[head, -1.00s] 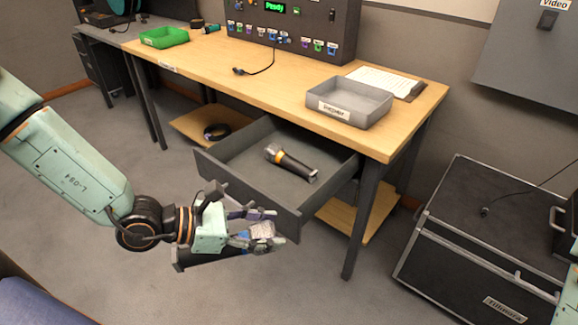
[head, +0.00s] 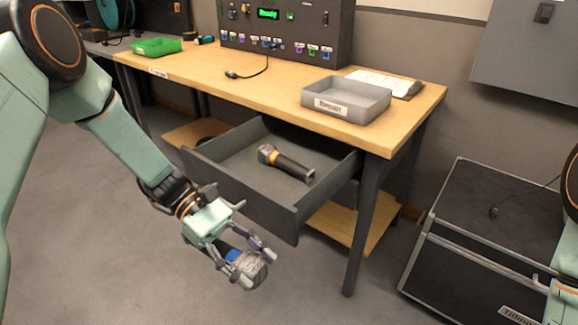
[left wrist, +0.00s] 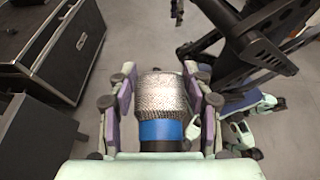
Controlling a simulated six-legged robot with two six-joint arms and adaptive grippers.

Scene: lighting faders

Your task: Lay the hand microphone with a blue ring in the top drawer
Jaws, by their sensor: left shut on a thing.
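The hand microphone (head: 251,268) has a silver mesh head and a blue ring; in the left wrist view its mesh head (left wrist: 163,95) and ring lie between the fingers. My left gripper (head: 243,258) is shut on it, and its handle is mostly hidden by the gripper. The mesh head points down and right in the head view. The top drawer (head: 240,192) is pulled open under the desk. My left gripper is in front of and lower in the picture than the drawer front, outside the drawer.
A black torch with an orange band (head: 286,163) lies in the drawer, with bare floor around it. On the desk (head: 200,75) are a grey tray (head: 345,112), a green tray (head: 157,48) and a fader panel (head: 285,45). A black case (head: 480,230) stands at right.

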